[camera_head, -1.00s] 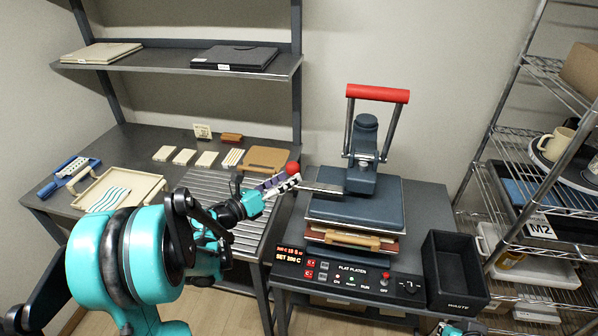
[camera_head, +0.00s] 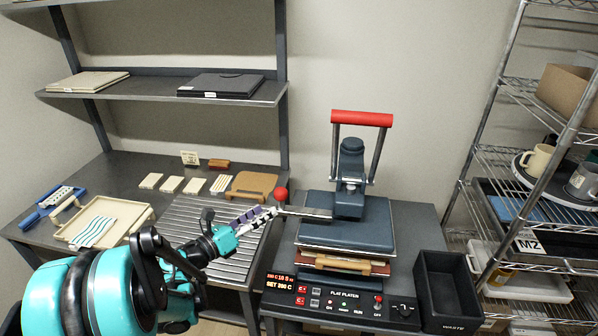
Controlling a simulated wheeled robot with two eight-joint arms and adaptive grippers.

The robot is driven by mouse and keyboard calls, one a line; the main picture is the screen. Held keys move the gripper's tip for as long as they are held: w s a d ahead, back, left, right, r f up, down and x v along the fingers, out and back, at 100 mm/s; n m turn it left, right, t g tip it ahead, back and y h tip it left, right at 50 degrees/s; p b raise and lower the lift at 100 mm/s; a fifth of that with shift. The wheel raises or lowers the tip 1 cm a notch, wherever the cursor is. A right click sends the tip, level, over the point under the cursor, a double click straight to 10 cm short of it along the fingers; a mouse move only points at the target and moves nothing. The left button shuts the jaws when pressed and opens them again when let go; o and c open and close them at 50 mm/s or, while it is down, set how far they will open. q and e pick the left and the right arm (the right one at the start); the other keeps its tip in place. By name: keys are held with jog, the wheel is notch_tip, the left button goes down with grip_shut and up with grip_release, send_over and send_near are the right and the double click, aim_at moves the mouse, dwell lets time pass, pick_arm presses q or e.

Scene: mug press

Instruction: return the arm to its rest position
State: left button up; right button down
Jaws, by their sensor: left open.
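My left arm comes in from the lower left, with teal and black links. Its gripper (camera_head: 266,214) is open and empty, with the fingers pointing right toward the heat press (camera_head: 346,232). The fingertips are just below and left of a red ball knob (camera_head: 281,193) at the left end of the press's side lever (camera_head: 306,212). They overlap the lever's end in the picture, and I cannot tell whether they touch it. My right gripper does not show.
The press's red top handle (camera_head: 362,118) stands raised. A control panel (camera_head: 340,303) is in front, and a black waste bin (camera_head: 447,290) is at right. The left table holds a cream tray (camera_head: 76,237), several pale tiles (camera_head: 171,184) and a ribbed rack (camera_head: 197,233). A wire shelf (camera_head: 500,160) stands right.

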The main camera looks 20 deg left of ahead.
pick_arm(q)
notch_tip(320, 180, up, 12)
jog(key=a+n+t+y, duration=0.3)
jog(key=n+y, duration=0.8)
jog(key=n, duration=0.9)
jog(key=s+d+f+n+g+h, duration=0.1)
jog(key=s+d+f+n+g, duration=0.5)
jog(key=s+d+f+n, duration=0.1)
jog(key=s+d+f+n+g+h, duration=0.2)
jog(key=s+d+f+n+g, duration=0.4)
jog(key=s+f, duration=0.6)
jog(key=s+d+n, duration=0.1)
jog(key=d+n, duration=0.1)
jog(key=shift+f+n, duration=0.3)
jog(key=shift+n, duration=0.1)
